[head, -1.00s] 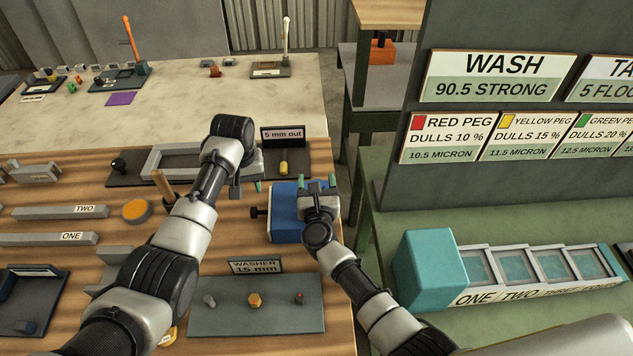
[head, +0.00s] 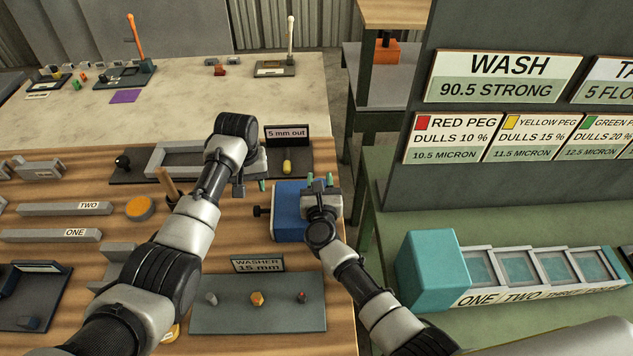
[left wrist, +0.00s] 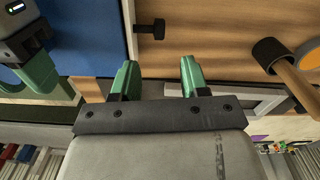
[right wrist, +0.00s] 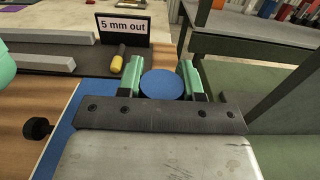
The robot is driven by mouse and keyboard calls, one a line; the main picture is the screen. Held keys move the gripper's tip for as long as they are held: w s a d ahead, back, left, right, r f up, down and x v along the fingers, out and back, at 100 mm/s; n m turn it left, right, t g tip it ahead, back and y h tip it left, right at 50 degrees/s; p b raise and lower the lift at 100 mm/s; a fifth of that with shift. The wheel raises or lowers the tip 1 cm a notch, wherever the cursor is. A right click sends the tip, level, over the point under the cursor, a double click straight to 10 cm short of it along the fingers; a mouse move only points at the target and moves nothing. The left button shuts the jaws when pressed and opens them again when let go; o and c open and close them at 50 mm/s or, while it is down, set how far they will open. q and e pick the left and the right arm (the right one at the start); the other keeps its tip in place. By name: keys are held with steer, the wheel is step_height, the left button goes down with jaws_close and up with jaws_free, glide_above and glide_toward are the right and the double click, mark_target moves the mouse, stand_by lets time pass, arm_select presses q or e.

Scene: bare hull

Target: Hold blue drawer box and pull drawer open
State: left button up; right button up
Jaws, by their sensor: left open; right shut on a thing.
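The blue drawer box (head: 288,213) sits on the wooden bench near its right edge. Its black drawer knob (head: 262,211) sticks out to the left; it also shows in the left wrist view (left wrist: 155,28). My right gripper (head: 320,181) is over the box's right side. In the right wrist view its green fingers are shut on a round blue post (right wrist: 161,83) of the box. My left gripper (head: 251,187) is open and empty, behind and left of the box, with the knob apart from its fingers. The right gripper hides part of the box.
A grey washer tray (head: 258,318) lies in front. A wooden post (head: 167,184) stands near my left arm. The green bench (head: 480,185) is to the right.

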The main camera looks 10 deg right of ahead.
mark_target(256, 208)
arm_select(q)
steer(key=shift+s+a+f+t, duration=0.2)
steer(key=shift+s+t, duration=0.3)
steer(key=shift+t, duration=0.2)
steer(key=f+t, duration=0.1)
steer(key=f, duration=0.2)
steer(key=f+m+t, duration=0.1)
steer(key=f, duration=0.2)
steer(key=w+f+t, duration=0.1)
steer(key=f, duration=0.2)
steer(key=shift+d+f+m, duration=0.3)
steer(key=shift+f, duration=0.05)
jaws_close()
